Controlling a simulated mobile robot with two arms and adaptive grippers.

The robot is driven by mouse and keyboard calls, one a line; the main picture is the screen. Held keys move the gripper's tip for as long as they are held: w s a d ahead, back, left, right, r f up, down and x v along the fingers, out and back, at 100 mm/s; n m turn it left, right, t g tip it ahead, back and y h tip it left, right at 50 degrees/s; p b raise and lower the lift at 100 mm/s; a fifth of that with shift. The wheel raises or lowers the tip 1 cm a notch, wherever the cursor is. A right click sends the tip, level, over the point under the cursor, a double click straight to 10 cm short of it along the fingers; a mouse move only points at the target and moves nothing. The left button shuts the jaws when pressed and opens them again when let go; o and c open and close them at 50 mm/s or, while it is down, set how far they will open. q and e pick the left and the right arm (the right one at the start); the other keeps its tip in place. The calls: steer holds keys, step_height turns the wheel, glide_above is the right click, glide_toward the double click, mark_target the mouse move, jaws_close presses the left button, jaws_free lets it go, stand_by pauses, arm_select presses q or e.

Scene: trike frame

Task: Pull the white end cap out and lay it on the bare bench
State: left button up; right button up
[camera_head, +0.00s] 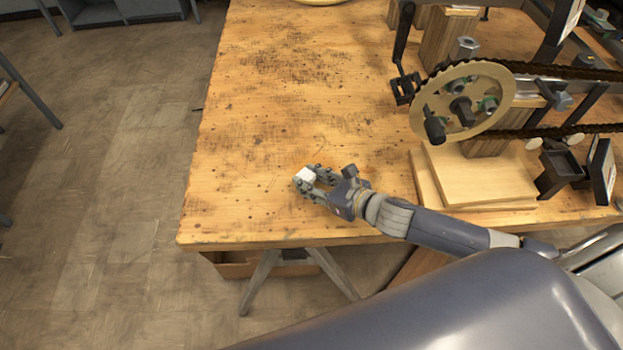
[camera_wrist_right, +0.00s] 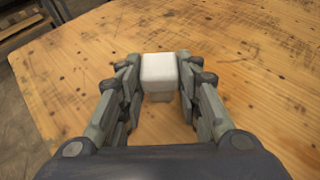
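The white end cap (camera_head: 306,175) is a small white block between the fingertips of my right gripper (camera_head: 313,183), over the front left part of the wooden bench (camera_head: 270,110). In the right wrist view the white end cap (camera_wrist_right: 160,78) sits between both fingers of my right gripper (camera_wrist_right: 160,88), which press on its sides. Bare bench wood lies below and around it. I cannot tell whether the cap touches the bench top. My left gripper is not in view.
The trike frame with its chainring (camera_head: 463,100), crank and chain stands on wooden blocks at the right. Flat boards (camera_head: 475,175) lie under it. The bench's left and middle area is clear. A yellow rim shows at the back edge. The bench's left edge drops to the floor.

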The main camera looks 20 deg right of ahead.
steer(key=o, duration=0.3)
steer(key=shift+o, duration=0.2)
steer(key=shift+v, duration=5.95)
steer(key=shift+d, duration=0.15)
